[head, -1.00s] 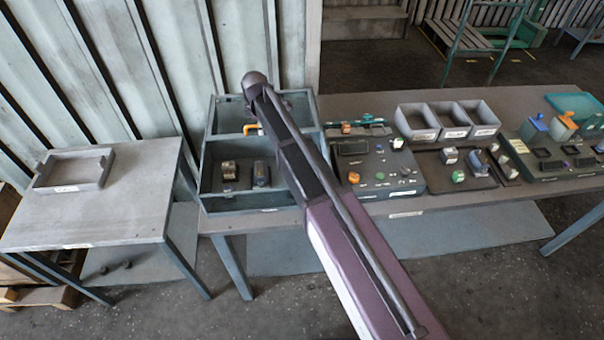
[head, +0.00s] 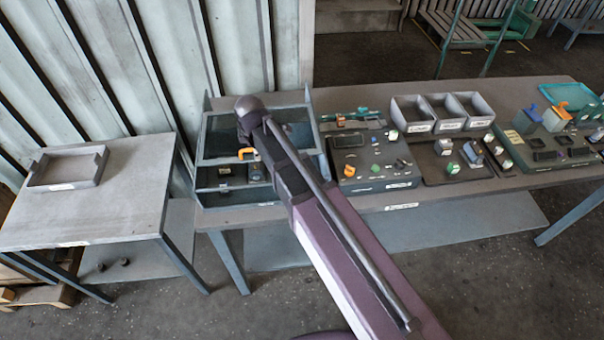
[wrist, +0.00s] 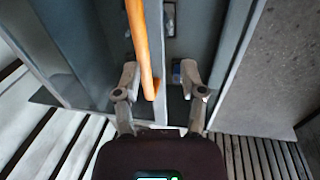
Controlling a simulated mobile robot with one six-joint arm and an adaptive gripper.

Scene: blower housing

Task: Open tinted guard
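The tinted guard (head: 222,136) is a dark, see-through panel across the upper part of the grey blower housing (head: 240,217). Its orange handle (head: 246,153) sits at the panel's lower edge, beside my arm. Below that edge the housing front is open, and small parts inside are partly covered. In the wrist view the orange handle (wrist: 146,45) runs between the fingers of my gripper (wrist: 160,74), close to the left finger. The gripper is open, with a clear gap to the right finger. In the head view my arm hides the gripper.
A control panel (head: 370,160) with knobs stands right of the housing, with grey bins (head: 412,117) behind. A side table (head: 100,215) at left carries a shallow grey tray (head: 68,168). Much of that tabletop is bare. A corrugated wall (head: 100,70) is close behind the housing.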

